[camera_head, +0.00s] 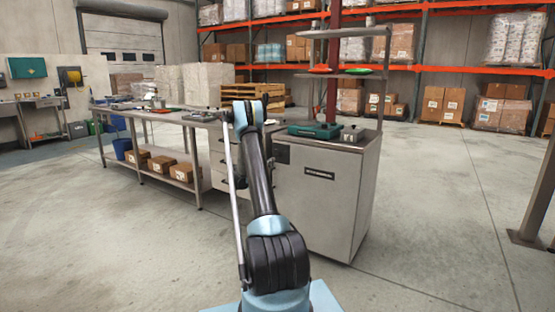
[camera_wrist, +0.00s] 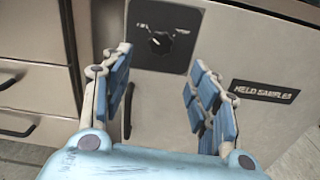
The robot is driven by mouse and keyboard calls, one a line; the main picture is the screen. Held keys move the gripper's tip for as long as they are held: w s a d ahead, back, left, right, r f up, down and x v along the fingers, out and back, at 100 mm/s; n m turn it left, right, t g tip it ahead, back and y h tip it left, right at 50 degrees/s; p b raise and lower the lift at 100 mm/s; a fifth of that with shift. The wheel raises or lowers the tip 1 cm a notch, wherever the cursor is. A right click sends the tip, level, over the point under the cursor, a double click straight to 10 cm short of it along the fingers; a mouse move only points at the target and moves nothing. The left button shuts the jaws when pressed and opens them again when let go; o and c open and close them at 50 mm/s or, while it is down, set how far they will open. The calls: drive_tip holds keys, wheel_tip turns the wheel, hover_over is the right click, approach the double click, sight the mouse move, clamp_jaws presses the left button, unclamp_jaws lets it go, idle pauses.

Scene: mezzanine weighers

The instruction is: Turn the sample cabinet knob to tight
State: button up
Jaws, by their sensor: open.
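The sample cabinet (camera_head: 327,196) is a grey metal box at the end of the bench in the head view. In the wrist view its front (camera_wrist: 225,50) carries a dark label plate reading "HELD SAMPLES" (camera_wrist: 265,91). The knob (camera_wrist: 158,42) is small and black, set on a dark square plate with pale markings too small to read. My gripper (camera_wrist: 167,95) is open, its two blue-padded fingers spread below and to either side of the knob, with nothing between them. In the head view my arm hides the knob and most of my gripper.
A dark vertical handle (camera_wrist: 128,110) shows on the cabinet front below the knob plate. Drawers (camera_wrist: 30,100) with dark pulls stand to the left. On the cabinet top are a green device (camera_head: 315,130) and a small grey block (camera_head: 352,134). Floor to the right (camera_head: 440,210) is clear.

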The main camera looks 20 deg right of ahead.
sight(278, 155)
drive_tip(key=x, duration=1.2)
drive_tip(key=shift+w+d, duration=0.1)
drive_tip(key=shift+c, duration=0.2)
drive_tip(key=c, duration=1)
